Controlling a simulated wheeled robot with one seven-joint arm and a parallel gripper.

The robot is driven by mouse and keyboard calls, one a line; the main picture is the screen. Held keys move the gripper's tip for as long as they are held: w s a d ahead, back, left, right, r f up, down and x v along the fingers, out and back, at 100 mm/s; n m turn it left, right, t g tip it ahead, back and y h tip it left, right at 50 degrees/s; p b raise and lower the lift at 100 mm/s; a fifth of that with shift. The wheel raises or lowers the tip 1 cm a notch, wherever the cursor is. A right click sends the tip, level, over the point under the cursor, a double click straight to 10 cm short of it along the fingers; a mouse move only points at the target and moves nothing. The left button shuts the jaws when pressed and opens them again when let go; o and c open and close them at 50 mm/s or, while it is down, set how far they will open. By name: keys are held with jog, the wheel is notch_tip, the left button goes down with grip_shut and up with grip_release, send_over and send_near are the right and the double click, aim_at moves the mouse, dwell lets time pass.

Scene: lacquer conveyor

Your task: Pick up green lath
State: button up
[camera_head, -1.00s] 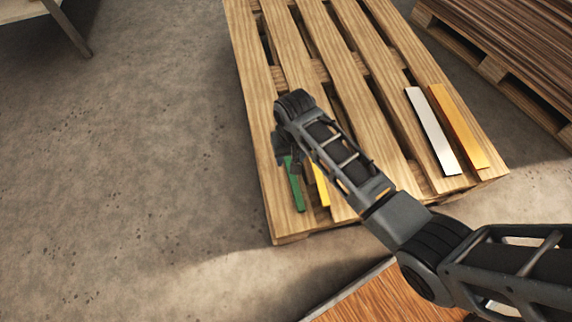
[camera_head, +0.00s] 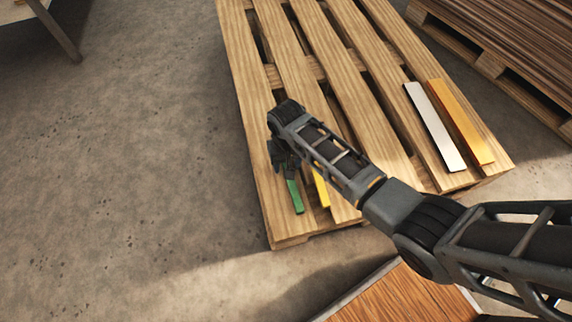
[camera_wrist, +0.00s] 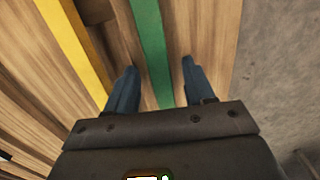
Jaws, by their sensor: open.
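The green lath (camera_head: 295,196) lies on the near left part of the wooden pallet, partly hidden by my gripper in the head view. In the wrist view the green lath (camera_wrist: 151,45) runs between my two fingers. My gripper (camera_wrist: 155,82) is open, with one finger on each side of the lath. In the head view my gripper (camera_head: 284,168) hangs over the lath's far part. I cannot tell how high the fingers are above the pallet.
A yellow lath (camera_head: 321,188) lies just right of the green one; it also shows in the wrist view (camera_wrist: 75,45). A white lath (camera_head: 435,127) and an orange lath (camera_head: 460,122) lie on the right of the pallet (camera_head: 292,230). Bare floor (camera_head: 140,170) is at left.

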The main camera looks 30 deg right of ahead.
grip_shut()
dwell(0.4)
jog(key=shift+r, duration=0.1)
